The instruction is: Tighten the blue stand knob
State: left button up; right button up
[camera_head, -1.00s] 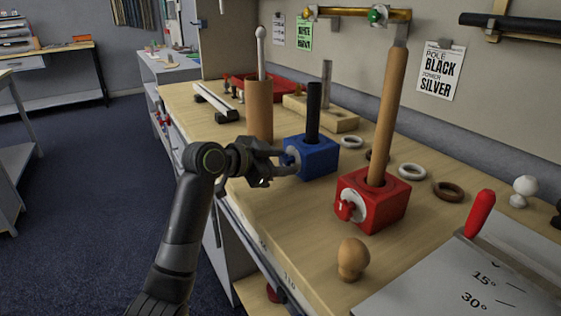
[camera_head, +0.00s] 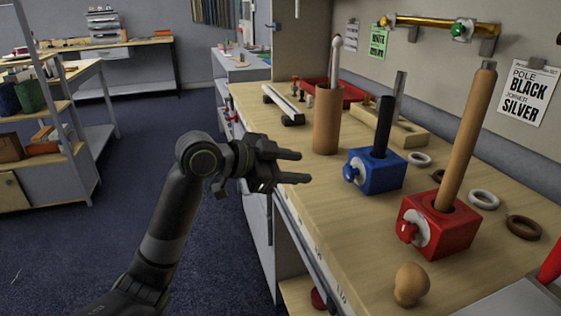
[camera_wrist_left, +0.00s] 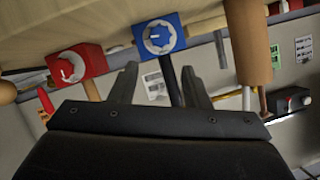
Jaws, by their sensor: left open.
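The blue stand (camera_head: 381,176) is a blue block on the wooden table with a black pole (camera_head: 384,127) upright in its top. Its blue knob (camera_head: 352,172) sits on a pale round plate on the left face. In the left wrist view the stand (camera_wrist_left: 159,35) appears upside down, with the knob dial (camera_wrist_left: 160,37) facing the camera. My left gripper (camera_head: 300,167) is open and empty, left of the knob and apart from it. Its two fingers (camera_wrist_left: 158,82) also show in the left wrist view. My right gripper is not in view.
A red stand (camera_head: 448,226) with a wooden pole and red knob stands in front to the right. A brown cylinder (camera_head: 327,120) stands behind left. Several rings (camera_head: 484,199) and a wooden knob (camera_head: 411,284) lie on the table. Open floor (camera_head: 100,220) is at left.

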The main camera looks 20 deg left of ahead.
pick_arm(q)
jog(key=shift+v, duration=1.6)
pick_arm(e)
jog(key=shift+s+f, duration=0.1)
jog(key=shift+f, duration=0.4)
